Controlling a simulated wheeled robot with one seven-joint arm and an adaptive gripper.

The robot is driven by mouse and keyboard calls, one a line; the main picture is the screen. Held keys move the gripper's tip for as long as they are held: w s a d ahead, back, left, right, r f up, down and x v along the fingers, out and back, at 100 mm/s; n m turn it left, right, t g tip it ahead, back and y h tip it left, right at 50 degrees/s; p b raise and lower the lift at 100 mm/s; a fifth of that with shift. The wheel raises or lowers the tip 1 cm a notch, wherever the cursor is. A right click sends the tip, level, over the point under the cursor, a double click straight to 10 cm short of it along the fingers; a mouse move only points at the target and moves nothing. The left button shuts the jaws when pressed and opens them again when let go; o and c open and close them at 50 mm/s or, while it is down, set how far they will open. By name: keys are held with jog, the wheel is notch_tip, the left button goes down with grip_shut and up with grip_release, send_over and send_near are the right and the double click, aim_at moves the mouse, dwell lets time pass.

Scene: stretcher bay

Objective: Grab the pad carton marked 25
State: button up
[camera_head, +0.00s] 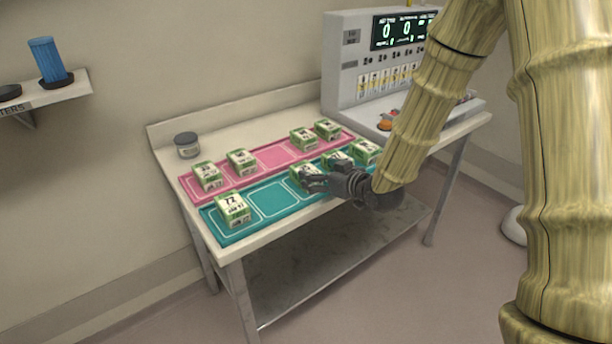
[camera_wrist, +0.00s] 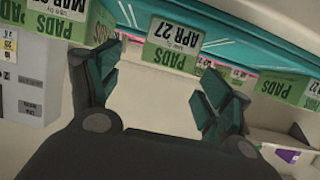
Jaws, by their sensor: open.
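Several white and green pad cartons stand on a pink mat (camera_head: 275,155) and a teal mat (camera_head: 270,200). In the wrist view, a carton labelled PADS APR 27 (camera_wrist: 174,42) shows ahead, between my open fingers (camera_wrist: 163,70). The fingers appear empty, and that carton's top is out of view.
A grey console (camera_head: 350,70) with a display stands at the table's back right. A small grey jar (camera_head: 187,145) stands at the back left. Other cartons flank the gripper, one at left (camera_wrist: 55,30) in the wrist view. One teal-mat space (camera_head: 275,199) is bare.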

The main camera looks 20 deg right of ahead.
aim_at(307, 170)
jog(key=shift+a+p+x, duration=0.15)
jog(key=shift+p+x, duration=0.25)
jog(key=shift+x, duration=1.15)
jog(key=shift+a+p+x, duration=0.1)
jog(key=shift+p+x, duration=0.3)
jog(key=shift+x, duration=1.1)
jog(key=shift+r, duration=0.15)
jog(key=c, duration=1.2)
